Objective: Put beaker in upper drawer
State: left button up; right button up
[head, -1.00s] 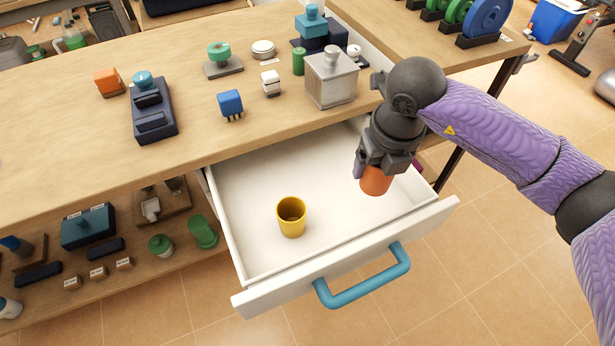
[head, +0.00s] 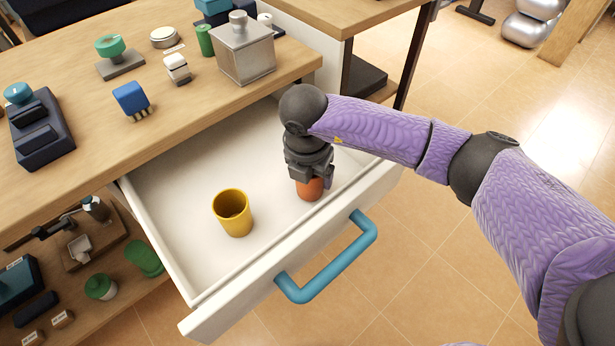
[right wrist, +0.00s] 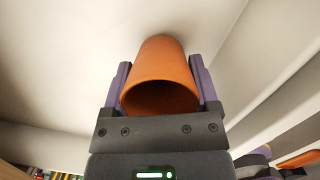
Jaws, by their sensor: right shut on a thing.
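The orange beaker (head: 310,189) is inside the open white upper drawer (head: 180,190), in its right part. My right gripper (head: 312,178) reaches down over the drawer and is shut on the beaker. In the right wrist view the beaker (right wrist: 160,80) sits between the two purple fingers, its open rim facing the camera. Its base looks close to or on the drawer floor; I cannot tell which. A yellow cup (head: 234,213) stands upright in the drawer, left of the beaker and apart from it. My left gripper is not in view.
The drawer's blue handle (head: 330,262) sticks out at the front. A metal canister (head: 243,50) stands on the wooden tabletop (head: 185,100) near its edge, above the drawer. A lower shelf with several items is at the left. The drawer floor between cup and beaker is clear.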

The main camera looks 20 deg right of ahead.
jog(key=shift+f, duration=0.15)
jog(key=shift+c, duration=0.7)
jog(key=shift+f, duration=0.15)
jog(key=o, duration=1.2)
pick_arm(q)
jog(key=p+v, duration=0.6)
jog(key=p, duration=0.1)
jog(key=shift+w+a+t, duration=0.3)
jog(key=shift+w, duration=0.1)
pick_arm(e)
jog(key=r, duration=0.4)
jog(key=a+r, duration=0.1)
jog(key=r, duration=0.3)
jog(key=s+r, duration=0.1)
jog(key=r, duration=0.3)
jog(key=shift+s+a+r, duration=0.1)
jog(key=shift+a+r, duration=0.05)
